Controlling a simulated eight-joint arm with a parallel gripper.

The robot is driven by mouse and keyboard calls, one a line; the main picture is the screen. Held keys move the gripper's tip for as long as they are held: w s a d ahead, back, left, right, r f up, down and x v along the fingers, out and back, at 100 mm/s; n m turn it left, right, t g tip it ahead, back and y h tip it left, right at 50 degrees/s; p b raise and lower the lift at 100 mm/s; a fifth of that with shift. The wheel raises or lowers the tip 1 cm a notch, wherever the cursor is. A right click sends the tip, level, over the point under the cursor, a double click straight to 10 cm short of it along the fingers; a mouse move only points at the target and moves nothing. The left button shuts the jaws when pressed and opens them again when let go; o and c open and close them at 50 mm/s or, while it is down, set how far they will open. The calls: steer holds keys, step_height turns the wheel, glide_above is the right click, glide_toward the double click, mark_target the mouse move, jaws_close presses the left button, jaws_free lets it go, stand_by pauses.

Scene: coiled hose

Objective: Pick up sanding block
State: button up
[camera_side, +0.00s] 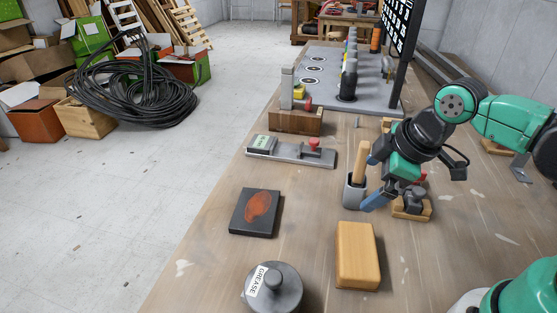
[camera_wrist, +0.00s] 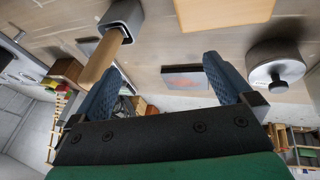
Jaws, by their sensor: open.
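A tan rectangular block (camera_side: 358,255), which looks like the sanding block, lies flat on the wooden table at the front right. It also shows at the top edge of the wrist view (camera_wrist: 225,14), partly cut off. My gripper (camera_side: 375,180) is open, with blue fingers apart and nothing between them. In the side view it is behind the block and apart from it. In the wrist view the fingers (camera_wrist: 162,75) point toward the table's far edge, and the block lies above the right finger in the picture.
A grey holder with a wooden handle (camera_side: 356,185) stands close to my fingers. A dark plate with a rusty patch (camera_side: 256,212) and a grease pot (camera_side: 274,288) lie left of the block. Bare table surrounds the block.

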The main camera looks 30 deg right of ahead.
mark_target(358, 247)
steer(key=a+f+n+g, duration=0.1)
steer(key=n, duration=0.3)
steer(key=s+a+f+n+g, duration=0.1)
steer(key=n, duration=0.4)
steer(key=s+a+f+n+g, duration=0.1)
steer(key=n, duration=0.4)
steer(key=shift+s+a+f+g, duration=0.1)
steer(key=shift+s+g, duration=0.05)
steer(key=shift+g, duration=0.15)
steer(key=n, duration=0.3)
steer(key=s+f+n+g, duration=0.1)
steer(key=n, duration=0.1)
steer(key=shift+a, duration=0.35)
steer(key=shift+f, duration=2.8)
steer(key=c, duration=1.1)
steer(key=shift+r, duration=0.15)
